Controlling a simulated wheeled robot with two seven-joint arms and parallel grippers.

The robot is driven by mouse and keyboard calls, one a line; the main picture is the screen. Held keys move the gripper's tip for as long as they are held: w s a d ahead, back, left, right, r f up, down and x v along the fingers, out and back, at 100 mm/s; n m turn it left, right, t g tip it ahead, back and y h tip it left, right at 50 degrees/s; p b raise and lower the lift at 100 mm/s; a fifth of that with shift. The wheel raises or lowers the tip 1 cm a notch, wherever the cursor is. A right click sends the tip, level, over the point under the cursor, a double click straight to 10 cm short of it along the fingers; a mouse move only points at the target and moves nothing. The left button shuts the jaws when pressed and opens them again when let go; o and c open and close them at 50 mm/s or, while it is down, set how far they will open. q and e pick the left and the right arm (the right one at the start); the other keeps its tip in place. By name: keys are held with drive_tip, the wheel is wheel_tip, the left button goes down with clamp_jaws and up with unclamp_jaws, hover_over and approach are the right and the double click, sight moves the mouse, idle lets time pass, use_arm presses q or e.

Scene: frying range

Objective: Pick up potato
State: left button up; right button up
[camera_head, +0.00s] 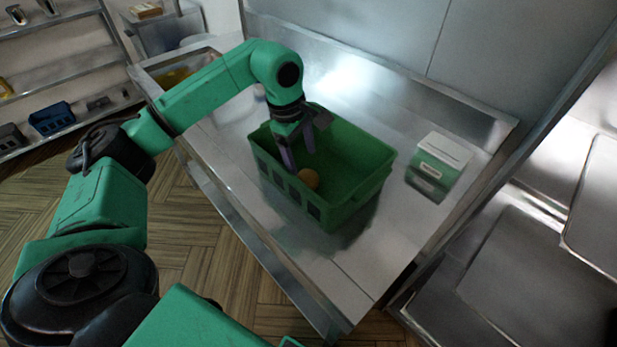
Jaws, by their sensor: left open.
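A round orange-brown potato (309,178) lies inside the green basket (347,210), near the basket's left wall. The basket stands on the metal counter. My left gripper (298,158) reaches down into the basket from above. Its fingers are open and apart, with the tips just above and to the left of the potato. I cannot tell whether a fingertip touches it. Part of the basket's inside is hidden behind the gripper. My right gripper is not in view.
A green and white box (439,163) stands on the metal counter (335,271) right of the basket. A container with yellow contents (173,78) is at the counter's far left. A wall bounds the back. The counter in front of the basket is clear.

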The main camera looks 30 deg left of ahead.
sight(307, 175)
use_arm(q)
drive_tip(key=f, duration=0.2)
drive_tip(key=f+p, duration=0.1)
drive_tip(key=f, duration=0.1)
drive_tip(key=w+d+f, duration=0.1)
drive_tip(key=f, duration=0.1)
drive_tip(key=shift+f, duration=0.8)
drive_tip(key=shift+r, duration=0.1)
drive_tip(key=c, duration=1.1)
